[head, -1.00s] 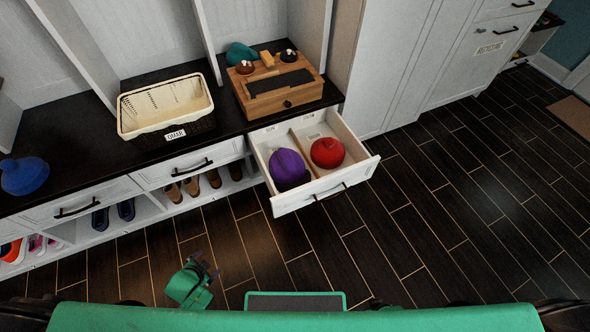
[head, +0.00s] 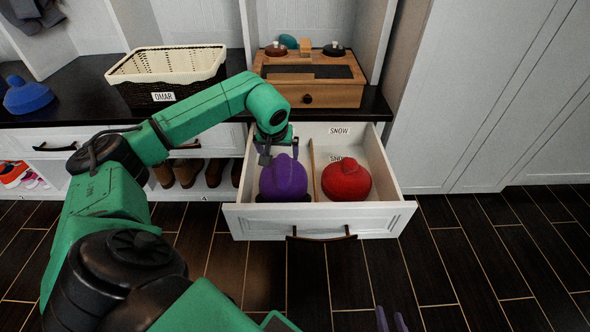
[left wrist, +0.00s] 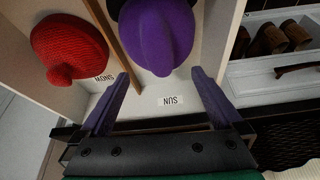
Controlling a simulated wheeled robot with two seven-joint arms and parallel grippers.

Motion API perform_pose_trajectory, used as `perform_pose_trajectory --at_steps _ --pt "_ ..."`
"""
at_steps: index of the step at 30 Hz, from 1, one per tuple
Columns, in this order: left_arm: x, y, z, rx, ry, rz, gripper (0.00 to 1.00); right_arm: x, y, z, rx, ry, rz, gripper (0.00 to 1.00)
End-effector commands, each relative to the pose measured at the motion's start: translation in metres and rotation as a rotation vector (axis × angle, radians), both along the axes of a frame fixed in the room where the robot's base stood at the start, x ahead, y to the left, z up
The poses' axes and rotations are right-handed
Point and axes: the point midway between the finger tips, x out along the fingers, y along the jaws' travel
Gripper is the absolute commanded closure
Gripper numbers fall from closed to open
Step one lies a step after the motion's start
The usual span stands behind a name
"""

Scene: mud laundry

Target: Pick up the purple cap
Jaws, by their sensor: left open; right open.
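The purple cap (head: 284,180) sits in the left compartment of the open drawer (head: 262,224), with a dark brim low at its front. In the left wrist view the cap (left wrist: 160,35) shows at the top, ahead of and between the spread fingers. My left gripper (head: 279,154) is open and empty, over the back of that compartment, just behind the cap; its fingers (left wrist: 160,82) appear short of the cap. My right gripper (head: 391,320) is only partly in view at the bottom edge, open and empty.
A red knit hat (head: 346,181) sits in the right compartment, past a thin wooden divider (head: 314,170). A wooden box (head: 310,86) and a woven basket (head: 165,77) stand on the dark bench top. Shoes (head: 187,172) fill shelves below. Floor at right is clear.

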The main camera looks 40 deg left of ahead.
Motion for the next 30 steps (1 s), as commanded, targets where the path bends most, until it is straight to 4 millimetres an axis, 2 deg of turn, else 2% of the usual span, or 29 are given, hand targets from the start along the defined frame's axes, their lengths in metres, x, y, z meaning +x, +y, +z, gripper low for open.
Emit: perform_pose_trajectory --at_steps 1,3,8,13,17,23,26,30 --pt "0.005 0.002 -0.02 -0.004 0.001 0.001 0.0 0.001 0.0 -0.012 0.004 -0.007 -0.005 0.5" --pt "0.01 0.005 -0.035 -0.006 0.002 0.001 0.0 0.001 0.0 -0.019 0.011 -0.014 -0.01 0.5" --pt "0.018 0.009 -0.054 -0.006 0.0 0.001 0.0 0.001 0.0 -0.027 0.022 -0.027 -0.019 0.5" --pt "0.028 0.014 -0.087 -0.009 0.0 0.002 0.0 0.001 0.001 -0.051 0.039 -0.049 -0.035 0.5" --pt "0.034 0.018 -0.099 -0.007 -0.001 0.002 0.0 0.001 0.001 -0.056 0.047 -0.06 -0.044 0.5" --pt "0.035 0.019 -0.098 -0.006 -0.001 0.001 0.0 0.001 0.0 -0.054 0.048 -0.062 -0.045 0.5" --pt "0.035 0.019 -0.098 -0.006 -0.001 0.001 0.34 0.001 0.0 -0.054 0.047 -0.061 -0.044 0.5" --pt "0.035 0.019 -0.098 -0.006 0.0 0.001 0.88 0.001 0.001 -0.054 0.047 -0.061 -0.044 0.5"
